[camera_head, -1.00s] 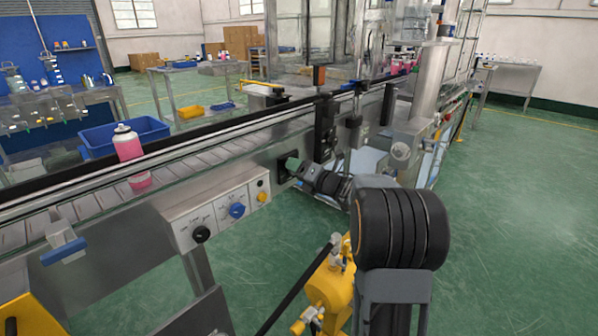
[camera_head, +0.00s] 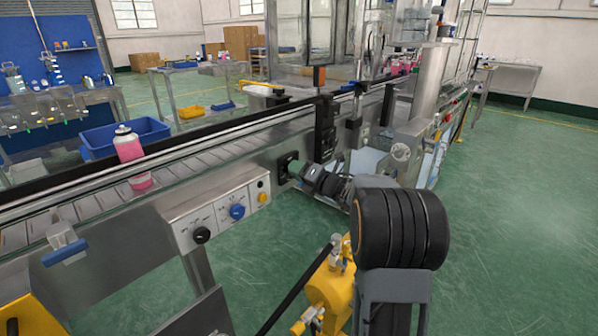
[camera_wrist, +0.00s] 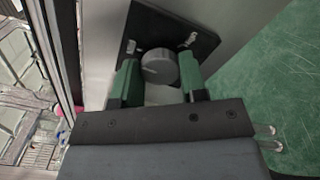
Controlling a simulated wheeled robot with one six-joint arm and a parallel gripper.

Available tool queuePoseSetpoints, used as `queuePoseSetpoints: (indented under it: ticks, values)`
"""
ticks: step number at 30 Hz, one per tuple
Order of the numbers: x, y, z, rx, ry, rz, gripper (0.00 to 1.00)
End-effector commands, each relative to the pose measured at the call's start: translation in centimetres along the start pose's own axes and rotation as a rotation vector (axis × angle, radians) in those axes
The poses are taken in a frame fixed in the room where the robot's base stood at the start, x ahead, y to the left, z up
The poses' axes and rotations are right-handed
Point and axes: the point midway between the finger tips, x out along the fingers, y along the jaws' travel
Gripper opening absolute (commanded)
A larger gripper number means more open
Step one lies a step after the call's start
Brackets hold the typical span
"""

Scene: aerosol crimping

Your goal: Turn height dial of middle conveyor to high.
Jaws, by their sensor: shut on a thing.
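The height dial (camera_wrist: 158,66) is a round grey knob on a dark plate (camera_wrist: 200,38) with small light markings to its left and right. My gripper (camera_wrist: 160,76) has its green fingers on both sides of the dial and is shut on it. In the head view my gripper (camera_head: 294,167) reaches the dark plate (camera_head: 283,174) on the side of the conveyor (camera_head: 262,157); the dial itself is hidden there. The knob's pointer and exact setting cannot be read.
A control box (camera_head: 190,209) with a black knob, a blue knob and a yellow button is left of the dial. A pink and white can (camera_head: 129,157) stands on the belt. A dark upright bracket (camera_head: 325,128) is close to my gripper. Green floor lies open at right.

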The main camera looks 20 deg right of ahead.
Motion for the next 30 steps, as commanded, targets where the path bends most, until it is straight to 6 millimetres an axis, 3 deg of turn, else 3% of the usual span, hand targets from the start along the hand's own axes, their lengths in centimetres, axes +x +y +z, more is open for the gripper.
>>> queuePoseSetpoints:
  ticks: [30]
  values:
    - [-0.03,0.08,0.10,0.933,-0.001,-0.002,0.16]
